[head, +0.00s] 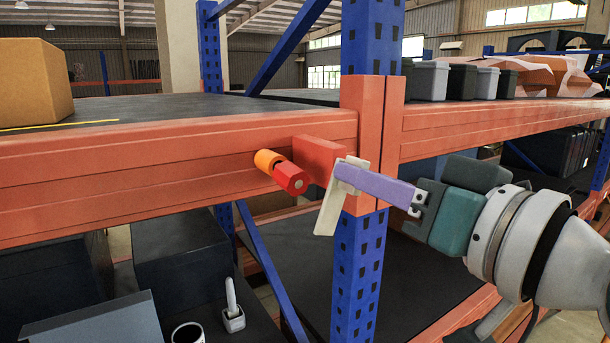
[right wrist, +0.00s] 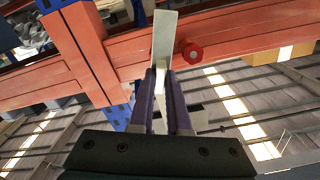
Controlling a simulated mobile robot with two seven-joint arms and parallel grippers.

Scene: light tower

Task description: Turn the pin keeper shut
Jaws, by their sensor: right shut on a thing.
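The pin keeper looks to be the flat cream bar (head: 327,214) in front of the blue post, hanging tilted with its lower end down and to the left. In the right wrist view the cream bar (right wrist: 164,38) stands between the purple fingers. My right gripper (head: 352,174), with purple fingers, is shut on the bar near its upper part, which the fingers partly hide. A red pin (head: 291,178) with an orange collar (head: 267,160) sticks out of the beam left of the bar; the red end also shows in the wrist view (right wrist: 193,53). The bar does not cover the pin's end. My left gripper is out of view.
An orange beam (head: 150,178) meets the blue post (head: 358,285), with a red block (head: 318,156) beside the joint. A cardboard box (head: 35,82) sits on the upper shelf. Several bins stand at upper right. A mug (head: 188,333) is below left.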

